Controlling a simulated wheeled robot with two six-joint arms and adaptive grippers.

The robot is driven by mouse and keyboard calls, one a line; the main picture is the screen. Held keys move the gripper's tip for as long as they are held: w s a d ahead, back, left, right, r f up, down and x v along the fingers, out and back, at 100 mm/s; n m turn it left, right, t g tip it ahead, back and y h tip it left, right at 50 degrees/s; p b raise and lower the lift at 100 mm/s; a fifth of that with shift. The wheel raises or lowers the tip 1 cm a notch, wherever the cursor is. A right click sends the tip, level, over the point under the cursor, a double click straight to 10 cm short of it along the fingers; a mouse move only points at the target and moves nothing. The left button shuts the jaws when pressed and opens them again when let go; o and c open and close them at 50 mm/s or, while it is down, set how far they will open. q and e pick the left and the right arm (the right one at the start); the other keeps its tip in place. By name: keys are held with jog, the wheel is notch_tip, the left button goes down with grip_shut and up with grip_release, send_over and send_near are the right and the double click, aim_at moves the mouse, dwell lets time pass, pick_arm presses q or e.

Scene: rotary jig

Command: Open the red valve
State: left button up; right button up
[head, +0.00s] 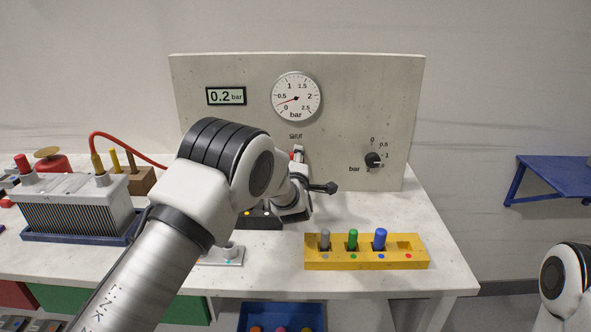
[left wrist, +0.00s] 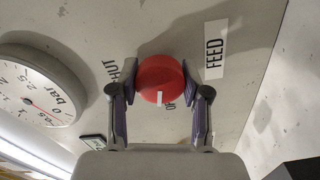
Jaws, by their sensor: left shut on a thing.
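The red valve (left wrist: 160,72) is a round red knob with a white mark on its rim, on the grey panel in the left wrist view. The mark points down in that picture, beside a partly hidden label starting "OP". A "SHUT" label lies to the left of the knob. My left gripper (left wrist: 160,84) is shut on the knob, one finger on each side. In the head view my left arm hides most of the valve, and only a sliver of red shows. The right gripper is out of view.
The round gauge (head: 297,97) and the display (head: 226,96) both read about 0.2 bar. A black pressure knob (head: 374,160) sits on the panel's right. A yellow block (head: 366,263) with coloured pegs stands on the table. A ribbed box (head: 78,211) with a red cable stands left.

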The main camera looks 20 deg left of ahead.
pick_arm(q)
jog(key=shift+n+b, duration=0.95)
jog(key=shift+n, duration=0.15)
jog(key=shift+r+n, duration=0.1)
jog(key=shift+n, duration=0.2)
jog(key=o, duration=1.1)
jog(key=shift+w, duration=0.1)
jog(key=shift+o, duration=0.2)
